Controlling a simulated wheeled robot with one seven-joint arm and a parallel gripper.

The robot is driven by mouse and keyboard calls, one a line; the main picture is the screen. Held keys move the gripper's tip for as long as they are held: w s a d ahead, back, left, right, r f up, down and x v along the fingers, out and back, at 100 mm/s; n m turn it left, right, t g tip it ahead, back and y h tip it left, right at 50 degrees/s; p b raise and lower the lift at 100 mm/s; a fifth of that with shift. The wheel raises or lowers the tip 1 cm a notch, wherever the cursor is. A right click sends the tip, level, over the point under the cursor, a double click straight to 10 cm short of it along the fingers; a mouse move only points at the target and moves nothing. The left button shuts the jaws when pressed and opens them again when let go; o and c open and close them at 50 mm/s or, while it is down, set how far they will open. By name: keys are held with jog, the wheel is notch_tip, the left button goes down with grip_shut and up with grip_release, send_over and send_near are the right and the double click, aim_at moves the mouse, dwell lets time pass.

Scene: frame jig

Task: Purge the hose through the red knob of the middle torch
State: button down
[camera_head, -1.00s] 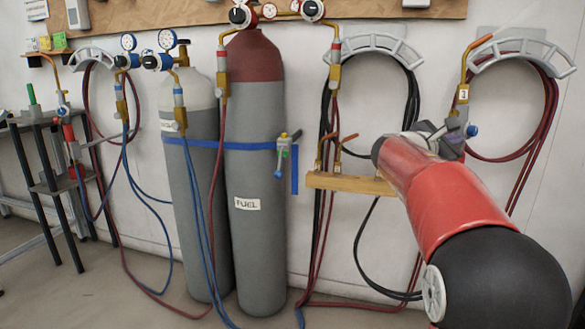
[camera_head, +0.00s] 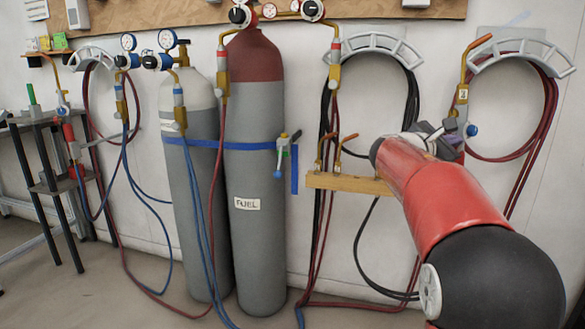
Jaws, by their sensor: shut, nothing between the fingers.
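Brass torches hang or rest along the wall. Two brass torch tips (camera_head: 335,150) stand up from the wooden ledge (camera_head: 350,184) in the middle, with hoses below. A brass torch with a blue knob (camera_head: 471,130) and a small label hangs at the right. Another brass torch (camera_head: 57,85) hangs at the far left. I cannot make out a red knob on the middle torch; its lower parts are small or hidden. My gripper (camera_head: 442,132) is shut and empty, right of the ledge and visually close to the right torch. My red forearm hides part of the ledge's right end.
A grey fuel cylinder (camera_head: 257,240) and a paler one (camera_head: 200,220) stand strapped by a blue band, with a small valve-like tool (camera_head: 282,155) beside them. Hose loops hang from grey hangers (camera_head: 375,45). A metal rack (camera_head: 45,187) stands left. Hoses trail across the floor.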

jog(key=shift+w+a+p, duration=0.3)
jog(key=shift+w+p, duration=0.15)
dwell(0.4)
jog(key=shift+s+r+p, duration=0.1)
jog(key=shift+r+p, duration=0.2)
jog(key=shift+r, duration=0.05)
jog(key=shift+b+v, duration=0.8)
jog(key=shift+v, duration=2.1)
jog(key=shift+s+d+r, duration=0.1)
jog(key=shift+s, duration=0.1)
jog(key=s+a+f+m+g+y+p, duration=0.1)
jog(key=s+f+m+y, duration=0.35)
jog(key=s, duration=0.35)
jog(key=s+a+f+m+g+y, duration=0.1)
jog(key=s+f+m+g+y, duration=0.15)
jog(key=s+f, duration=0.45)
jog(key=s+a+f+m+y, duration=0.4)
jog(key=s+a+f+m, duration=0.1)
jog(key=s, duration=0.4)
jog(key=s+a+f+m+y+p, duration=0.1)
jog(key=s+a+f+m+y, duration=0.3)
jog(key=s+a+f, duration=0.3)
jog(key=s+a+m, duration=0.1)
jog(key=s, duration=0.2)
jog(key=shift+a+f+m+y, duration=0.15)
jog(key=shift+f+m+y, duration=0.25)
